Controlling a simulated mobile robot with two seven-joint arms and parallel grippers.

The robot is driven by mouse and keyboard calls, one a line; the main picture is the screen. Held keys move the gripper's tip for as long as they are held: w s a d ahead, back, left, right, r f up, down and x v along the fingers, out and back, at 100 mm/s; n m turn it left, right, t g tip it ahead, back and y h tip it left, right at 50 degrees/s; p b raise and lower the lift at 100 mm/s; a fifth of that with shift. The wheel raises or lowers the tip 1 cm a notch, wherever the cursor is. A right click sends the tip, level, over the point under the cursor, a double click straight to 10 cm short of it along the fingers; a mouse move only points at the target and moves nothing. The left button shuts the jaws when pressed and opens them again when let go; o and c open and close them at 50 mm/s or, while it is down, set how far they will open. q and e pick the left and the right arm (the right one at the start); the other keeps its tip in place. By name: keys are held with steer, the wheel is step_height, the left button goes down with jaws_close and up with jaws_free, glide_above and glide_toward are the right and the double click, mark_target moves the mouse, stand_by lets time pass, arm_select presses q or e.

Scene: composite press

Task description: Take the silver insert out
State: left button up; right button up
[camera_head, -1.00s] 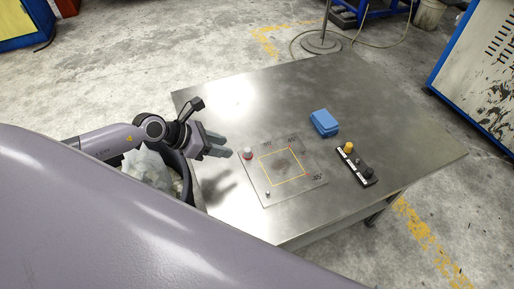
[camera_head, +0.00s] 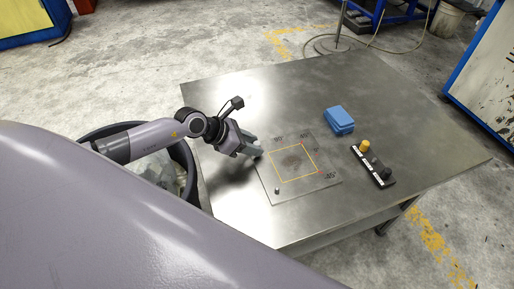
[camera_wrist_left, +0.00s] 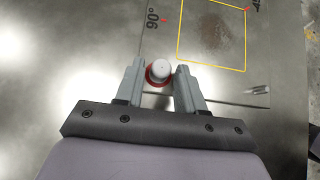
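A pale silver-grey round insert (camera_wrist_left: 159,70) with a red ring at its base stands at a corner of the marked plate (camera_head: 326,187). My left gripper (camera_wrist_left: 160,66) is open, with one finger on each side of this insert in the left wrist view. Small gaps show between insert and fingers, and I cannot tell how high the tips are above it. In the head view my left gripper (camera_head: 256,149) is at the plate's left corner and mostly hides the insert. A small silver pin (camera_head: 277,190) stands at the plate's near corner. My right gripper is not in view.
A black strip (camera_head: 362,164) to the right holds a yellow knob (camera_head: 364,146), a grey piece and a black piece. A blue box (camera_head: 340,120) lies behind it. A dark bin (camera_head: 188,160) is left of the metal table (camera_head: 290,90). The table's far part is clear.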

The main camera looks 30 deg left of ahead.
arm_select(q)
jaws_close()
steer(key=shift+r, duration=0.15)
steer(key=shift+r+p, duration=0.4)
steer(key=shift+p, duration=0.15)
steer(key=shift+r+p, duration=1.9)
steer(key=shift+r, duration=0.3)
